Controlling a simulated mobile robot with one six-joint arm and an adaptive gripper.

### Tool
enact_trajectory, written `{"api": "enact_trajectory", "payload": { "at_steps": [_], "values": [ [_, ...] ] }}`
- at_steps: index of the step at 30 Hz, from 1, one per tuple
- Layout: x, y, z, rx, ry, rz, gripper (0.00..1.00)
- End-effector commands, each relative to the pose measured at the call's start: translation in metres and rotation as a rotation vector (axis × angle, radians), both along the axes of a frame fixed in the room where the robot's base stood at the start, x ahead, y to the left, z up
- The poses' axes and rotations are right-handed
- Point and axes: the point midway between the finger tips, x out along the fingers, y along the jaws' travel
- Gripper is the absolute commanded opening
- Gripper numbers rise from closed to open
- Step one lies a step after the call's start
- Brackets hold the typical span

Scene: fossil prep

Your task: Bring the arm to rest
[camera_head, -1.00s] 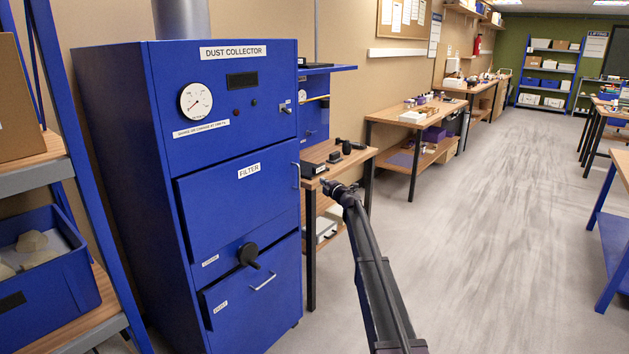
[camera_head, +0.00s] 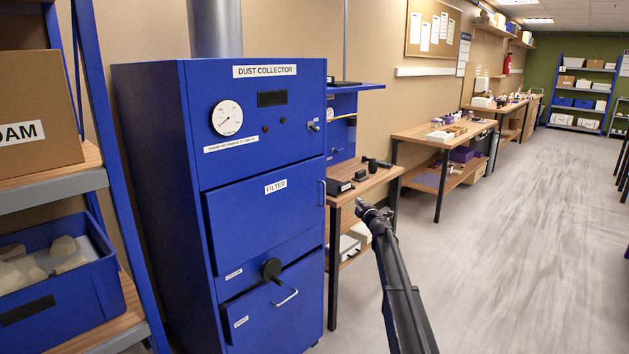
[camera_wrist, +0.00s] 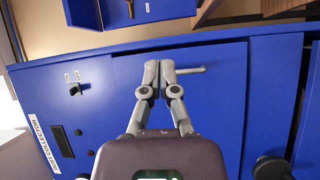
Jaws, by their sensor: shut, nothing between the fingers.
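My arm reaches out from the lower edge of the head view, and my gripper (camera_head: 362,206) shows small and dark at its far end, before the small workbench. In the wrist view my gripper (camera_wrist: 159,72) is shut, its two grey fingertips together with nothing held. Behind the fingers in that view is the blue front of the dust collector (camera_wrist: 225,110), which appears turned on its side. In the head view the dust collector (camera_head: 160,190) stands left of my arm. I cannot tell the exact gap between the fingers and the cabinet.
A blue-framed shelf at left holds a cardboard box (camera_head: 40,110) and a blue bin (camera_head: 65,310) of pale lumps. A small workbench (camera_head: 370,180) stands beside the collector. Longer benches (camera_head: 430,135) line the wall. The grey floor (camera_head: 500,230) at right is open.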

Motion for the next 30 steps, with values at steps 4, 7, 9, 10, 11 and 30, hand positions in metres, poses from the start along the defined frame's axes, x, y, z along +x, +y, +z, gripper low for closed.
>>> {"api": "enact_trajectory", "payload": {
  "at_steps": [4, 7, 9, 10, 11, 30],
  "values": [
    [-0.038, -0.019, 0.0, 0.125, 0.023, -0.151, 0.0],
    [-0.064, -0.035, -0.005, 0.22, 0.054, -0.264, 0.0],
    [-0.083, -0.044, -0.011, 0.286, 0.081, -0.341, 0.0],
    [-0.092, -0.048, -0.015, 0.314, 0.095, -0.374, 0.0],
    [-0.101, -0.052, -0.018, 0.342, 0.111, -0.406, 0.0],
    [-0.339, -0.065, -0.136, 0.846, 0.671, -1.001, 0.0]
  ]
}}
